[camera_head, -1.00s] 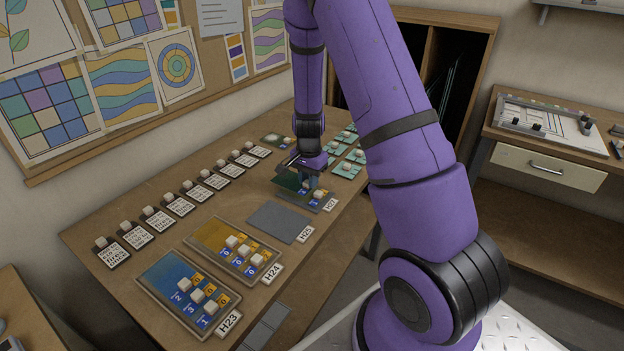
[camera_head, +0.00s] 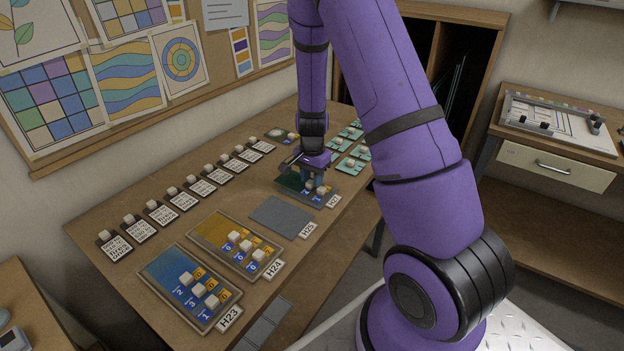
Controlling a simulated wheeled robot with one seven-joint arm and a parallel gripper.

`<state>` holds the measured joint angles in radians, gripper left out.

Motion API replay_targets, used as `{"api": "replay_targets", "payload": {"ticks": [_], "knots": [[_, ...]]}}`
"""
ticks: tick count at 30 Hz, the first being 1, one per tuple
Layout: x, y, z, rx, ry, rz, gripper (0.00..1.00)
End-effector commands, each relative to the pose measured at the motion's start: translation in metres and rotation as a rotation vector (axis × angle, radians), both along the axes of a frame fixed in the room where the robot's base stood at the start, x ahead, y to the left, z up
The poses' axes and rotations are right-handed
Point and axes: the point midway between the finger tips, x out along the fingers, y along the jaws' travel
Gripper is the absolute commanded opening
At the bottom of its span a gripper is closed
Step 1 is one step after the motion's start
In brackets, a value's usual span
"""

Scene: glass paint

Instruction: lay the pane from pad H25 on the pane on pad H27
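My gripper (camera_head: 312,172) is low over pad H27 (camera_head: 318,204), pointing down. A dark green pane (camera_head: 291,183) shows under and left of the gripper, at or just above the pad. White knobs (camera_head: 321,190) and blue number tags show at its right. The lower pane on H27 cannot be told apart from the upper one. The fingertips are small and partly hidden, so their grip is unclear.
A blue pane on pad H23 (camera_head: 160,293) and an amber pane on pad H24 (camera_head: 203,233) lie nearer. A row of knobbed cards (camera_head: 183,199) runs along the left. Small teal tiles (camera_head: 346,161) lie beyond the gripper at the right.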

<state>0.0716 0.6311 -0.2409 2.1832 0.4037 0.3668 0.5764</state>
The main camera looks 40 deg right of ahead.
Motion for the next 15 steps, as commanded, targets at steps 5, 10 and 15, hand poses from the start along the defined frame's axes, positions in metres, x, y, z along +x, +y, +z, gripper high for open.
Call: {"api": "replay_targets", "payload": {"ticks": [5,10,15], "knots": [[0.001,0.001,0.030,-0.001,-0.004,0.002,0.33],[0.001,0.001,0.065,0.000,-0.005,0.002,0.33],[0.001,0.001,0.093,-0.001,-0.004,0.001,0.33]]}}
